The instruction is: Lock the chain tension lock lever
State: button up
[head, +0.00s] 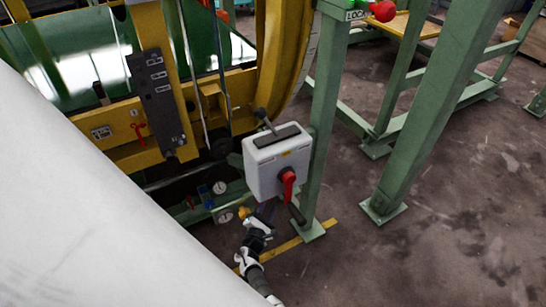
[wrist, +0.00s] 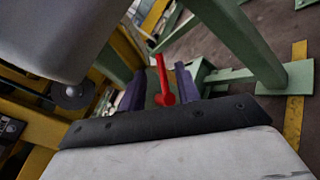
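A red lever (wrist: 162,82) with a round hub shows in the wrist view, standing roughly upright between my two fingers. My gripper (wrist: 158,90) has dark purplish fingers set apart on either side of it, with gaps visible. I cannot tell whether a finger touches the lever or how far beyond the tips it lies. In the head view my gripper (head: 268,212) is low, just under the grey box. Which lever is the chain tension lock is not labelled legibly.
The grey box (head: 265,163) with a red rotary handle (head: 288,182) hangs on a green post (head: 322,110), close above my gripper; it also fills the wrist view's upper left (wrist: 65,35). A small red lever (head: 138,130) sits on the yellow frame.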

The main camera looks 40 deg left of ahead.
jog(key=b+x, duration=0.2)
jog(key=x, duration=0.4)
jog(key=shift+w, duration=0.2)
jog(key=shift+c, duration=0.2)
grip_shut()
